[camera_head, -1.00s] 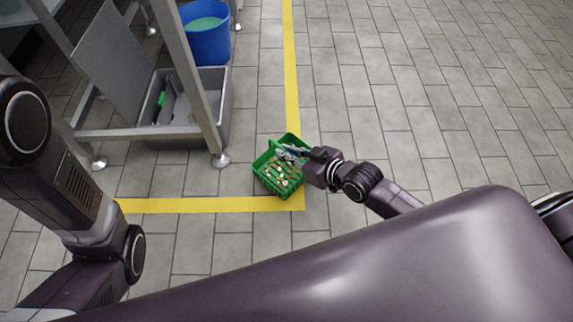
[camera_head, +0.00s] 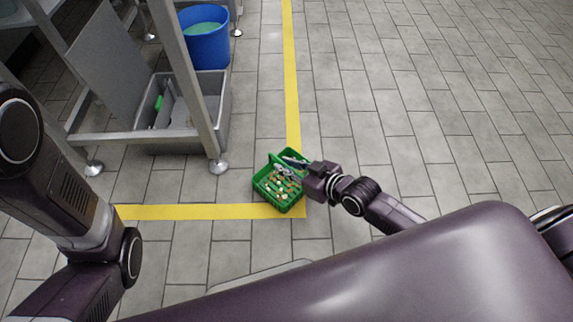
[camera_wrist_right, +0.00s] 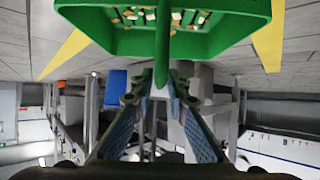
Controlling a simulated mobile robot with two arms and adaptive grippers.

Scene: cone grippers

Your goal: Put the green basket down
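The green basket (camera_head: 268,190) stands at the corner of the yellow floor lines and looks to be resting on the floor. It holds several small brown and pale pieces. My right gripper (camera_head: 287,166) is at the basket's handle, with its fingers spread apart. In the right wrist view, the green handle (camera_wrist_right: 162,45) passes between the two fingers, with gaps on both sides. The basket's body (camera_wrist_right: 225,40) fills the top of that view. My left arm shows at the left of the head view, but its gripper is out of view.
A metal table frame (camera_head: 190,75) stands at the left, its foot close to the basket. Under it are a grey bin (camera_head: 222,110) and a blue bucket (camera_head: 208,48). Yellow tape (camera_head: 180,212) marks the floor. The tiled floor to the right is clear.

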